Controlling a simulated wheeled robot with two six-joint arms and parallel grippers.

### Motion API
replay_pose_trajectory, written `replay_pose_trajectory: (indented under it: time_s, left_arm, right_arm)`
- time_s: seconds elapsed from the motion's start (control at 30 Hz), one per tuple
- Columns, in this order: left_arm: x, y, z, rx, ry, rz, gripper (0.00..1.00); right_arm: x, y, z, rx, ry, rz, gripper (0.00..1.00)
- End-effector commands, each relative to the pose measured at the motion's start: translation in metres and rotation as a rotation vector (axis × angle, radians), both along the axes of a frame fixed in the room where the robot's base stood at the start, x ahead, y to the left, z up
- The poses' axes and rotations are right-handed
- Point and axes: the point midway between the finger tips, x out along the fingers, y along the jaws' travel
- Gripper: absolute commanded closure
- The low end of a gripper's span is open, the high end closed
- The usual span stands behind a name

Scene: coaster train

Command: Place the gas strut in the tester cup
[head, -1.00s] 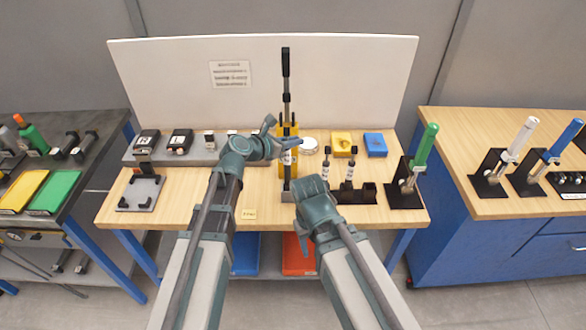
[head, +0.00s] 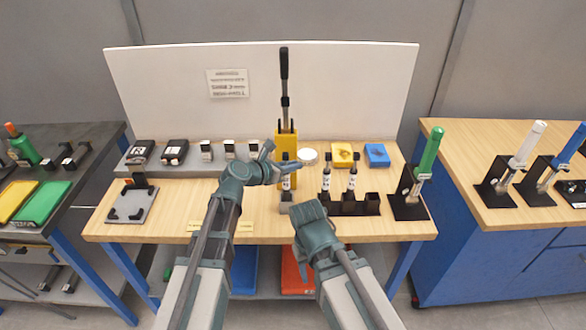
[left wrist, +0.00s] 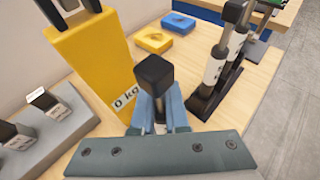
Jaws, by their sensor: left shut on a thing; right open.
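The gas strut (head: 286,183), with a white label and dark body, is upright in my left gripper (head: 279,171). In the left wrist view its black square top (left wrist: 155,75) stands between the shut blue fingers (left wrist: 160,110). The yellow tester (head: 286,146) with a black lever on top stands right behind it; its face reads "0 kg" in the left wrist view (left wrist: 100,75). The grey tester cup area (head: 285,208) is below the strut; I cannot tell whether the strut's lower end is inside. My right gripper (head: 306,207) is open, low in front of the tester.
A black rack (head: 348,207) with two more struts stands just right of the tester. A green-handled tool on a black stand (head: 410,204) is at the table's right end. A grey shelf with small devices (head: 190,156) runs left.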

Motion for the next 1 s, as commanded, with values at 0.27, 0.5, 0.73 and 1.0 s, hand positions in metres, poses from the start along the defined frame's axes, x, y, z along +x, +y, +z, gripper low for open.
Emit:
replay_pose_trajectory:
  time_s: [0.27,0.5,0.73,1.0]
  left_arm:
    - [0.0,0.0,-0.003,0.0,0.0,0.0,0.75]
    - [0.0,0.0,-0.003,0.0,0.0,0.0,0.58]
    - [0.0,0.0,0.003,0.0,0.0,0.0,0.58]
    - [-0.036,0.033,0.024,0.0,0.0,0.004,0.58]
  right_arm:
    - [0.0,0.0,-0.003,0.0,0.0,0.0,0.5]
    - [0.0,0.0,-0.003,0.0,0.0,0.0,0.5]
    - [0.0,0.0,0.003,0.0,0.0,0.0,0.5]
    - [0.0,0.0,0.024,0.0,0.0,0.0,0.5]
